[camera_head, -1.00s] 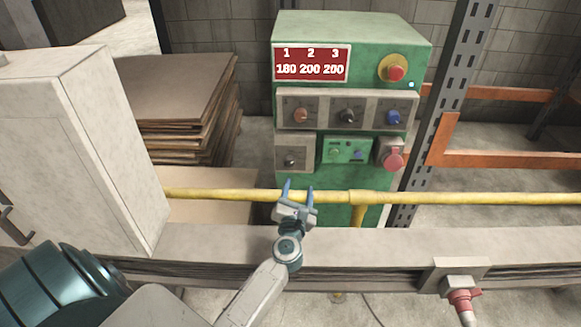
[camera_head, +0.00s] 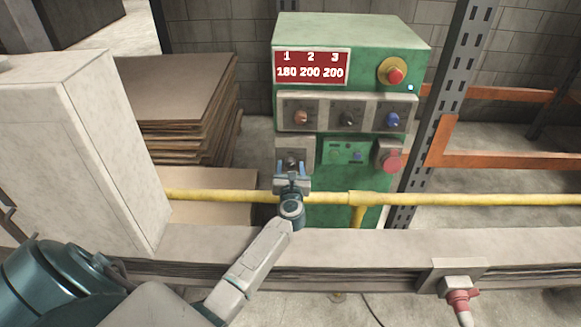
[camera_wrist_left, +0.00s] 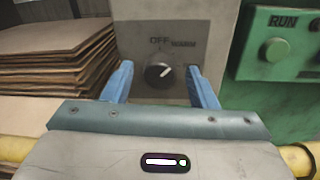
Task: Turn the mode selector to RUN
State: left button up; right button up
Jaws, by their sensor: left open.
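The mode selector (camera_wrist_left: 160,72) is a dark round knob on a grey plate on the green machine (camera_head: 350,35). The words OFF and WARM show above it in the left wrist view. Its white pointer line leans up and to the right, towards WARM. No RUN mark shows beside this knob. In the head view the knob (camera_head: 292,159) sits on the lower left plate. My left gripper (camera_head: 293,168) is open, with its blue fingers either side of the knob in the picture. I cannot tell whether they touch it. My right gripper is not in view.
A green panel (camera_wrist_left: 290,85) with a button marked RUN (camera_wrist_left: 275,49) is right of the knob. Three knobs sit on the plate above (camera_head: 348,128). A yellow pipe (camera_head: 450,198) and grey beam (camera_head: 400,246) cross in front. A pale cabinet (camera_head: 75,140) stands left.

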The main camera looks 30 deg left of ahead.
pick_arm(q)
jog(key=shift+w+a, duration=0.1)
jog(key=c, duration=1)
jog(key=shift+m, duration=0.3)
jog(key=m+p, duration=0.2)
jog(key=m, duration=0.1)
jog(key=shift+m, duration=0.4)
jog(key=shift+f+m+p, duration=0.1)
jog(key=shift+m+p, duration=1.05)
jog(key=shift+m, duration=1.15)
